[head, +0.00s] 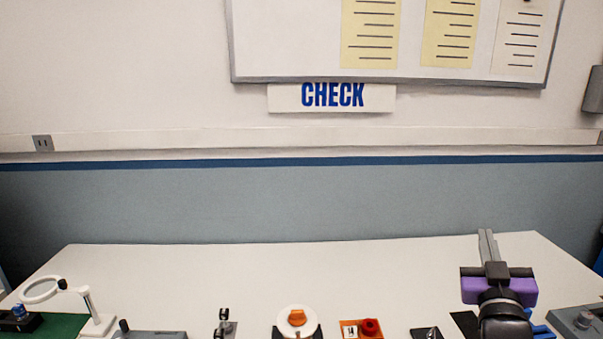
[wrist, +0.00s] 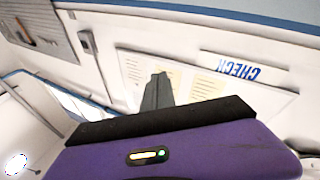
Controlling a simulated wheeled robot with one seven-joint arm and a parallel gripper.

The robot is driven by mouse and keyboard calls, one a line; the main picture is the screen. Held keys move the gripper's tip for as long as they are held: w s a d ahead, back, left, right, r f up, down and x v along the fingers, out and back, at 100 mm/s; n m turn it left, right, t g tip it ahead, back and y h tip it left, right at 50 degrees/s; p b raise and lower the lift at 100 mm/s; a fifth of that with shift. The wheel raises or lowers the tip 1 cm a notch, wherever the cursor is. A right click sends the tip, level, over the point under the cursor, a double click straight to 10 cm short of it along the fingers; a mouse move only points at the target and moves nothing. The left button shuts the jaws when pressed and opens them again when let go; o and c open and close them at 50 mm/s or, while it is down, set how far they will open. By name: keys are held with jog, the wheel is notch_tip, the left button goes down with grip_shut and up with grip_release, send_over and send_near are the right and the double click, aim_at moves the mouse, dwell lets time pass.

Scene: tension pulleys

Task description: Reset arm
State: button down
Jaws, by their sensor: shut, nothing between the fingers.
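My gripper (head: 487,244) is at the right side of the head view, raised over the right part of the white table (head: 300,265). Its purple body shows with two grey fingers pointing up and away, side by side. In the wrist view the fingers of my gripper (wrist: 157,92) are together with nothing between them. They point toward the wall and touch nothing that I can see.
Along the table's front edge are a magnifier (head: 42,290), a white round base with an orange knob (head: 297,318), an orange block with a red knob (head: 370,328) and a grey device (head: 580,318). The table behind them is clear. A whiteboard (head: 290,40) hangs on the wall.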

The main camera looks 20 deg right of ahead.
jog(key=s+a+f+n+t+y+b, duration=0.15)
jog(key=s+a+f+n+y, duration=0.35)
jog(key=a, duration=0.5)
jog(key=s+a+f+n+t+y, duration=0.3)
jog(key=s+a+f+y, duration=0.35)
jog(key=a, duration=0.35)
jog(key=s+a+f+m+g, duration=0.1)
jog(key=s+a+f+g, duration=0.1)
jog(key=s, duration=0.5)
jog(key=s+a+f+m+g+y+b, duration=0.1)
jog(key=s+a+f+g, duration=0.1)
jog(key=s+a+f, duration=0.3)
jog(key=s+a+f+m+g+b, duration=0.1)
jog(key=s+a+f, duration=0.3)
jog(key=s, duration=0.6)
jog(key=shift+f+g+y, duration=0.35)
jog(key=shift+f+g, duration=0.1)
jog(key=shift+g, duration=0.1)
jog(key=shift+s, duration=0.1)
